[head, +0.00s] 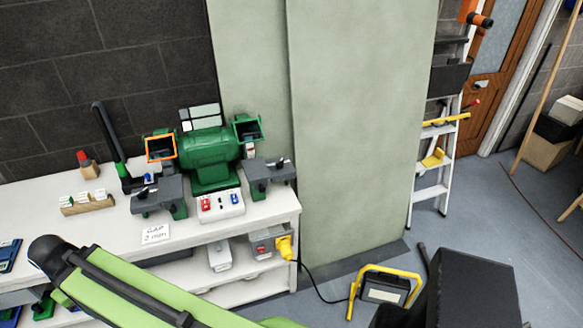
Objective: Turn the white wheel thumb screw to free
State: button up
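A green bench grinder (207,153) stands on the white workbench (115,198) against the dark block wall. Its left guard (161,148) has an orange rim, and its right guard (247,128) is green. A small pale part (249,151) shows below the right guard; I cannot tell if it is the white wheel. Dark grey tool rests stand at the left (158,194) and right (268,171) of the grinder. Small dark knobs show on them, but the white wheel's thumb screw is too small to make out. My gripper is not in view; my green arm crosses the lower left.
A switch box (221,206) with red and blue switches sits before the grinder. A "GAP 2 mm" card (156,233) lies left of it. A yellow-framed work light (384,289) and its cable are on the floor.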

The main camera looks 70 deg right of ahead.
aim_at(279, 165)
jog(key=k, duration=1.15)
jog(key=z, duration=0.4)
jog(key=i, duration=1)
